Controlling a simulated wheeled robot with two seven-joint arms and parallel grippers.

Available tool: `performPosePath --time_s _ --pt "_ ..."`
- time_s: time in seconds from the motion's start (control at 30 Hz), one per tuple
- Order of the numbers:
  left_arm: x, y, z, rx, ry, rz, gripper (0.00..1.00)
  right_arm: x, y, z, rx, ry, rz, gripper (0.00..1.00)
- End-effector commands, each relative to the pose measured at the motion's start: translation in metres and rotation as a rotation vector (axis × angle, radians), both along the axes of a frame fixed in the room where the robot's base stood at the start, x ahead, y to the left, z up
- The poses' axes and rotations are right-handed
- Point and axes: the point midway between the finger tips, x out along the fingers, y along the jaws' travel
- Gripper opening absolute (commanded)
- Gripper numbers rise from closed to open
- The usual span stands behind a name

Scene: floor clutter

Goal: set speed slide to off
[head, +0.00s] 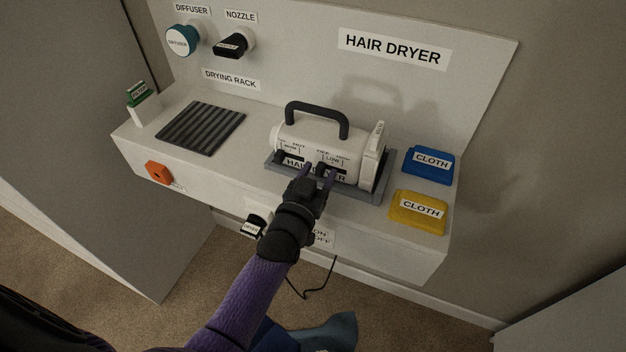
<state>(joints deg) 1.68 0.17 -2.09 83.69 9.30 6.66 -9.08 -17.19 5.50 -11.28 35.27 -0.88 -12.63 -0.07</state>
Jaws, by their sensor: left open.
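The white hair dryer (345,140) with a black top handle lies in a grey tray (371,192) on the shelf. Its front has two slides. The left one has a black knob (280,157) near labels that seem to read HOT and WARM. The right one, the speed slide (321,168), has OFF and LOW labels; its knob is partly hidden by my fingers, and I cannot tell its exact position. My left gripper (318,174) is open, with its fingertips at the speed slide, one on each side of the dark knob. My right gripper is not in view.
Blue (429,165) and yellow (418,211) cloths lie right of the dryer. A ribbed drying rack (201,128) and a green-topped filter (138,96) are at left. An orange knob (158,172) and a black plug (253,226) are on the front. Diffuser (182,41) and nozzle (231,46) hang behind.

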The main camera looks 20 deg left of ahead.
Motion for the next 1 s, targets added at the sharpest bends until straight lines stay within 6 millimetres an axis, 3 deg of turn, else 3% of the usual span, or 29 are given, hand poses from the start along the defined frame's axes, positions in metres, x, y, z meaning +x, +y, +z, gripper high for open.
performPosePath --time_s 0.4,0.9,0.97,1.0 --pt "-0.086 0.001 0.001 0.0 0.004 -0.001 0.59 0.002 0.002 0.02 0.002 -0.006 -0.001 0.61" --pt "-0.094 0.001 0.0 0.001 0.001 -0.001 0.59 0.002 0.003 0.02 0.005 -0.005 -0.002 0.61" --pt "-0.095 0.001 -0.009 0.002 0.026 -0.005 0.59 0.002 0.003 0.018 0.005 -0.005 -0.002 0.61" --pt "-0.098 -0.001 -0.025 0.005 0.07 -0.012 0.59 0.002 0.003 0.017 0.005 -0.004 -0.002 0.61"
